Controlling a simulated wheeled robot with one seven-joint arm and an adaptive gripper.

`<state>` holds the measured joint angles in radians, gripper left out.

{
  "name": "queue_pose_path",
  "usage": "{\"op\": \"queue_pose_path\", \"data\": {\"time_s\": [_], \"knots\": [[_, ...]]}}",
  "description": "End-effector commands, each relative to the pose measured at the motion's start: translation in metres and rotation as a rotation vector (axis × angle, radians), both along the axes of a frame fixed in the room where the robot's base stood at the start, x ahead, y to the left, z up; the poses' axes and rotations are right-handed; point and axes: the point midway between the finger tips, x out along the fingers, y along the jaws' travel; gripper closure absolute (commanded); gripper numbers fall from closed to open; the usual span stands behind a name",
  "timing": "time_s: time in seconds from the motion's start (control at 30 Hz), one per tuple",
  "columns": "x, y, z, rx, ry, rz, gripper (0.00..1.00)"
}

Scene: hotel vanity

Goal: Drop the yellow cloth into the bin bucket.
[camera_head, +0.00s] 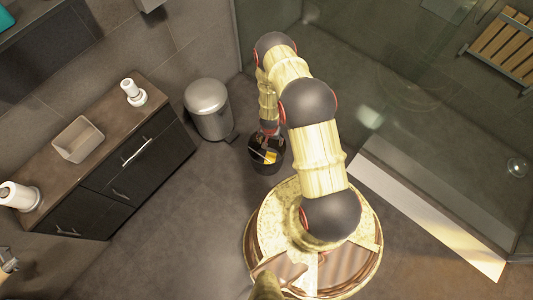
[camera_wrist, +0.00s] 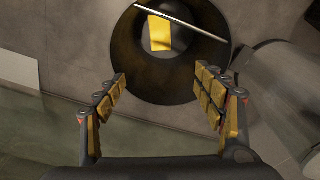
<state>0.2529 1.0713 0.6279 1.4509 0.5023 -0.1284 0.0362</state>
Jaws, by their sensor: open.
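The bin bucket (camera_head: 258,168) is a dark round bucket on the floor, and the wrist view looks down into its mouth (camera_wrist: 125,50). The yellow cloth (camera_wrist: 160,34) shows inside the bucket's outline, over its paler bottom; it also shows in the head view (camera_head: 271,157). A thin pale bar crosses the mouth beside the cloth. My gripper (camera_wrist: 162,76) is open, with its yellow-padded fingers spread and nothing between them. It is above the bucket and apart from the cloth. In the head view my gripper (camera_head: 269,131) is small and partly hidden by my arm.
A silver pedal bin (camera_head: 208,110) stands left of the bucket. Floor (camera_head: 180,240) at lower left is clear.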

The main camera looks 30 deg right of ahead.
Motion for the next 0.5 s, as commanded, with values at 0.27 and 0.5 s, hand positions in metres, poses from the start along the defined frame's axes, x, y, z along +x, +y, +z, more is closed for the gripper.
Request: {"op": "queue_pose_path", "data": {"time_s": [0.27,0.5], "knots": [[-0.004,0.004,0.05,0.0,-0.001,0.001,0.3],[-0.008,0.008,0.092,0.0,0.0,0.001,0.3]]}}
